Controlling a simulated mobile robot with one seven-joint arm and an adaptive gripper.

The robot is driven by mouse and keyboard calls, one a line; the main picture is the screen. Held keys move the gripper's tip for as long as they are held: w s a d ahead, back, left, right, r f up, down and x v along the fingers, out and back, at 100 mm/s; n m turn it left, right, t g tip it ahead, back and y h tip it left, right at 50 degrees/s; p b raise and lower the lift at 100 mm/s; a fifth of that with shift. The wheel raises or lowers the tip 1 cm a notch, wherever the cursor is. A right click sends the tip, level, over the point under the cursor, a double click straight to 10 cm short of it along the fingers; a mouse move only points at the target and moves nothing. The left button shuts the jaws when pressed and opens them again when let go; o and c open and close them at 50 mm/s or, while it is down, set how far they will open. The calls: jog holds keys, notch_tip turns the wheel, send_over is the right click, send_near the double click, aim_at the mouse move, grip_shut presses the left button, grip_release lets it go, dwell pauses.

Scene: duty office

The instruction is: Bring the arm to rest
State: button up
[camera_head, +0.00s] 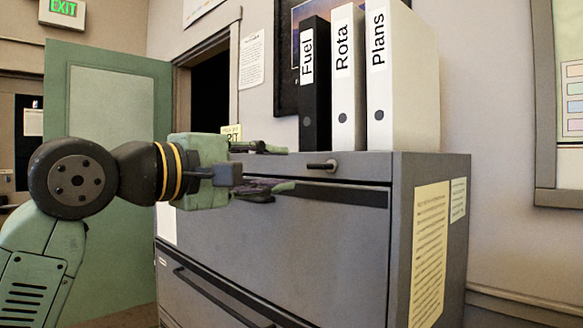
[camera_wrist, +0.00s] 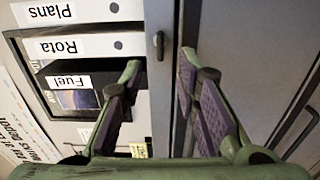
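My gripper (camera_head: 287,168) is at the end of my arm, which reaches in from the left in the head view. Its green fingers with purple pads are apart and empty. It is in front of the upper front of a grey filing cabinet (camera_head: 300,240), close to the small dark handle (camera_head: 322,165). In the wrist view, my gripper (camera_wrist: 160,66) shows an open gap, with the handle (camera_wrist: 158,45) beyond it. I cannot tell whether a fingertip touches the cabinet.
Binders marked Fuel (camera_head: 315,100), Rota (camera_head: 347,100) and Plans (camera_head: 400,90) stand upright on the cabinet. A lower drawer has a long bar handle (camera_head: 215,298). A green door (camera_head: 110,200) stands behind my arm, beside a dark doorway (camera_head: 210,95).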

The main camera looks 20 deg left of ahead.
jog(key=shift+s+a, duration=0.1)
jog(key=shift+s, duration=0.2)
